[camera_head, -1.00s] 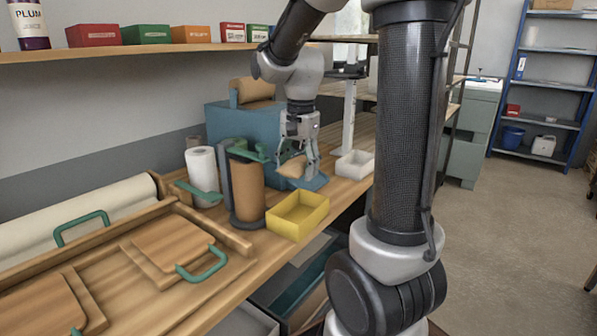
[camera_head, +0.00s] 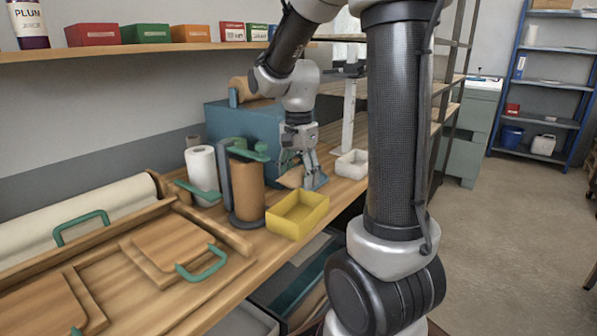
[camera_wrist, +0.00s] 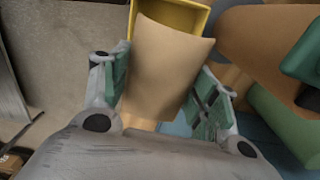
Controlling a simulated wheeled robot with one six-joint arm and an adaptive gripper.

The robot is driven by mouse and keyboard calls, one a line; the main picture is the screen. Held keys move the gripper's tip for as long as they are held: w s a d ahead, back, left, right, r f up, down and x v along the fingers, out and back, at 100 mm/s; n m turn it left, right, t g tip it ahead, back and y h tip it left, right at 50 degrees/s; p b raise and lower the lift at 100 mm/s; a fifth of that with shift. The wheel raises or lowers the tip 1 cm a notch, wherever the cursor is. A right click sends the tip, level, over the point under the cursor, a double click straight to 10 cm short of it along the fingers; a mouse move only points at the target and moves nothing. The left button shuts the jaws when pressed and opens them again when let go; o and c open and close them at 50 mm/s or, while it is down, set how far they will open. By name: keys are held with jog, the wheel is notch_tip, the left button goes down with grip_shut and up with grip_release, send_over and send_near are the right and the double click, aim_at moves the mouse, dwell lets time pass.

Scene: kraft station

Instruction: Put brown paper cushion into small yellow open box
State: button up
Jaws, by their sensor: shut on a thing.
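The brown paper cushion (camera_wrist: 166,68) is between the two fingers of my gripper (camera_wrist: 160,95) in the wrist view. My gripper is shut on it, with pads touching its sides. In the head view the cushion (camera_head: 291,178) shows partly behind the fingers of my gripper (camera_head: 312,182), low at the front of the blue machine. The small yellow open box (camera_head: 298,214) stands on the bench to the front left of my gripper and looks empty. In the wrist view the yellow box (camera_wrist: 180,14) shows beyond the cushion, which partly covers it.
A brown paper roll on a dark holder (camera_head: 247,188) stands left of the yellow box, with a white roll (camera_head: 202,172) behind it. A small white open box (camera_head: 352,164) is right of my gripper. The blue machine (camera_head: 245,130) stands behind.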

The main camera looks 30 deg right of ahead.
jog(key=shift+f, duration=0.1)
jog(key=shift+f, duration=3.05)
jog(key=o, duration=0.8)
jog(key=shift+r, duration=0.1)
jog(key=shift+r, duration=6.45)
